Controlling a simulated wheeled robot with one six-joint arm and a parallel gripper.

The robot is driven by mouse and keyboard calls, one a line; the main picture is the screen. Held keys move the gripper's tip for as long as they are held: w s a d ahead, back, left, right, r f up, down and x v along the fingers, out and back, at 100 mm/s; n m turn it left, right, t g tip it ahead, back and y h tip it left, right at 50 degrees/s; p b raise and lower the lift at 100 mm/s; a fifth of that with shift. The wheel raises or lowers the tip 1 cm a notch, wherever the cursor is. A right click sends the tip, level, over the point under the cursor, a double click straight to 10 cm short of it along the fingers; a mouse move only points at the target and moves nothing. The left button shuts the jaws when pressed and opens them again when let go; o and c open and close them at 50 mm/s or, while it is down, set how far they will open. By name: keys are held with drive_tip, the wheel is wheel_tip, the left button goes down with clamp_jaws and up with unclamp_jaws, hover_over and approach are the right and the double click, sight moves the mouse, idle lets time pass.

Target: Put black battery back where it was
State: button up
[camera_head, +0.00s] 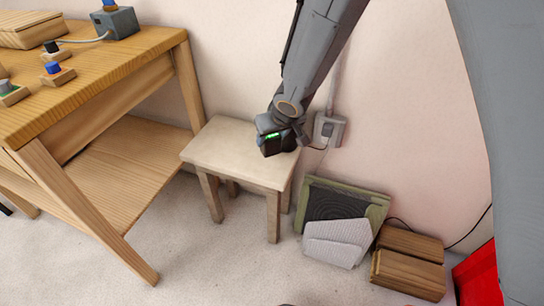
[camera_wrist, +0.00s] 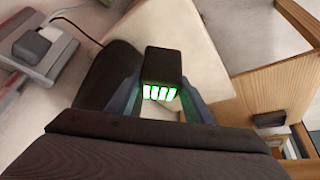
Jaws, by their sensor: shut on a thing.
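The black battery (camera_head: 270,147) is a small dark block with a row of green lit bars on one face. My gripper (camera_head: 273,133) is shut on it and holds it over the back right part of a small pale wooden stool (camera_head: 225,150). In the wrist view the battery (camera_wrist: 164,63) sits between the two grey-blue fingers of my gripper (camera_wrist: 163,88), with the green bars facing the camera. The stool top (camera_wrist: 200,50) shows behind it. I cannot tell whether the battery touches the stool.
A grey wall box (camera_head: 329,129) with a cable is right of the stool, also in the wrist view (camera_wrist: 45,48). A wooden workbench (camera_head: 100,75) at left carries small blocks and a grey box (camera_head: 115,22). Panels (camera_head: 345,205) and wooden blocks (camera_head: 408,262) stand at the lower right.

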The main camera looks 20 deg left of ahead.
sight(271, 149)
drive_tip(key=shift+f+b, duration=0.65)
drive_tip(key=shift+f, duration=0.1)
drive_tip(key=shift+f, duration=0.1)
wheel_tip(271, 149, down, 4)
drive_tip(key=b, duration=0.5)
drive_tip(key=shift+f+b, duration=0.1)
drive_tip(key=shift+b, duration=0.35)
drive_tip(key=o, duration=1.4)
drive_tip(key=shift+r+p, duration=0.4)
drive_tip(key=shift+p, duration=0.1)
drive_tip(key=p+v, duration=0.8)
drive_tip(key=v, duration=0.3)
drive_tip(key=shift+s+r, duration=0.2)
drive_tip(key=shift+r, duration=0.05)
